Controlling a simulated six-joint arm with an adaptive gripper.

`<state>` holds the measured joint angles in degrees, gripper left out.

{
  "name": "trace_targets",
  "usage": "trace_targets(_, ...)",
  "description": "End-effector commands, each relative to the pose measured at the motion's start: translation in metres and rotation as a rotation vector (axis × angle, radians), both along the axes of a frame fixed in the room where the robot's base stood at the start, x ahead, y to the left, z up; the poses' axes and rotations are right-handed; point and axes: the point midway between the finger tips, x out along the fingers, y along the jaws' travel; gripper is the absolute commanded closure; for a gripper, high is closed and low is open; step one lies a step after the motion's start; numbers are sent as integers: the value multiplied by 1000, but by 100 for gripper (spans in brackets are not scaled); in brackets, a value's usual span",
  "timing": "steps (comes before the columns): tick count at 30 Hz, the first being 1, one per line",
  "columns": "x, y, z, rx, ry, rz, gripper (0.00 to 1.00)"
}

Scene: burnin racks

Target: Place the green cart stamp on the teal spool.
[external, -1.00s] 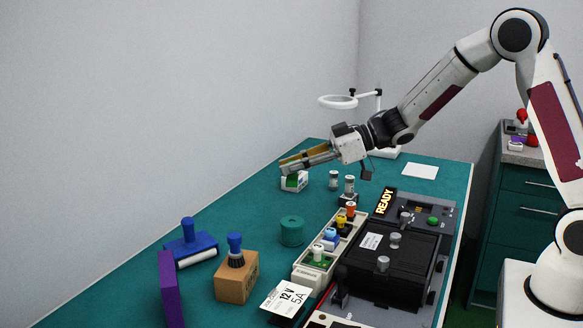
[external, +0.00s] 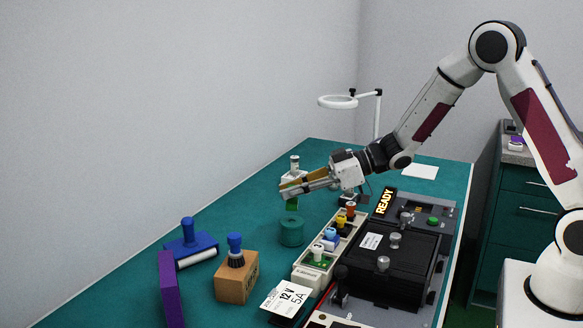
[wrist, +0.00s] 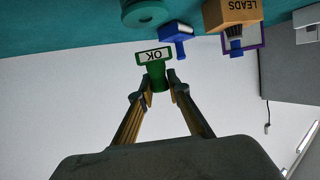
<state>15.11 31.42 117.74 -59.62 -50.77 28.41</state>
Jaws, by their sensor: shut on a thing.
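My gripper (external: 305,187) is shut on the green cart stamp (external: 291,203), which hangs below the fingertips in the external view. In the wrist view the stamp (wrist: 157,72) sits between my fingertips (wrist: 155,92), its "OK" label facing the camera. The teal spool (external: 291,232) stands upright on the green bench, just below the stamp in the external view. The spool also shows at the top of the wrist view (wrist: 145,15), apart from the stamp in that picture. I cannot tell the exact gap between them.
A blue roller stamp (external: 190,243), a wooden block with a blue-handled brush (external: 236,280) and a purple panel (external: 171,289) stand at the front left. A strip of coloured stamps (external: 331,240) and a black tester (external: 390,265) are right of the spool.

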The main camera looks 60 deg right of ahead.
Motion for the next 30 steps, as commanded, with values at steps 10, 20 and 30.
trace_targets(10, 0, 0, -19, 1, 3, -1, 100)
trace_targets(20, 0, 0, -38, -1, 1, -1, 100)
trace_targets(30, 0, 0, -39, 0, 0, -1, 100)
